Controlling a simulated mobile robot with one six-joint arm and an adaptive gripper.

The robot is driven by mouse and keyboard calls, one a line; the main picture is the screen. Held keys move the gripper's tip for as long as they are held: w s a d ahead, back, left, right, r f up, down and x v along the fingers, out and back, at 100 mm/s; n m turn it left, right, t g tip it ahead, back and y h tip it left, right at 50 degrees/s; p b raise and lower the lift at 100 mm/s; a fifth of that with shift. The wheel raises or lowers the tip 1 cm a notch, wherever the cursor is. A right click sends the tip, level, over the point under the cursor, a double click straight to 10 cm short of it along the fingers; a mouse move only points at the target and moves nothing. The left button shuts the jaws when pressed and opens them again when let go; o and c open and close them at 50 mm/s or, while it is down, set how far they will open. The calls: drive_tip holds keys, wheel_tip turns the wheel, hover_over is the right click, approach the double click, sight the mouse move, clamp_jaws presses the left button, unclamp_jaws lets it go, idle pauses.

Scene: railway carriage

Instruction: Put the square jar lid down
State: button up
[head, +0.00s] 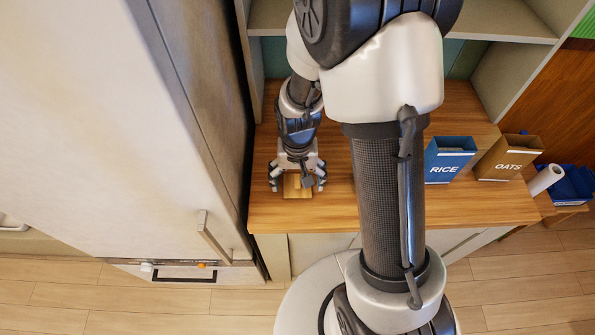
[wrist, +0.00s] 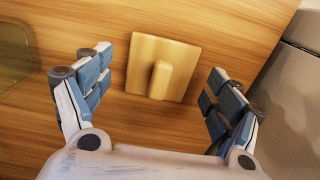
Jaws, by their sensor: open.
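The square jar lid (wrist: 178,55) is light wood with a raised bar handle (wrist: 160,80) in its middle. It lies flat on the wooden counter (wrist: 35,120), handle up, slightly turned in the wrist view. My gripper (wrist: 155,92) is open, with one finger on each side of the lid and visible gaps between the fingers and the lid. In the head view my gripper (head: 298,186) points down at the left part of the counter, and the lid (head: 292,192) shows between its fingers.
A blue RICE box (head: 446,162) and a brown OATS box (head: 505,160) stand open-topped on the counter to the right. A tall pale cabinet (head: 110,130) rises close on the left. Shelves stand behind. The counter front is bare near the lid.

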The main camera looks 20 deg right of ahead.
wheel_tip(320, 180, up, 12)
drive_tip(key=shift+f, duration=0.15)
drive_tip(key=shift+c, duration=0.5)
clamp_jaws()
idle(1.0)
idle(1.1)
drive_tip(key=s+r+n+t, duration=0.3)
drive_tip(key=s+r+t, duration=0.1)
drive_tip(key=s+r, duration=1)
drive_tip(key=shift+s+r+n+t, duration=0.15)
drive_tip(key=shift+s+n+t, duration=0.15)
drive_tip(key=shift+s, duration=0.25)
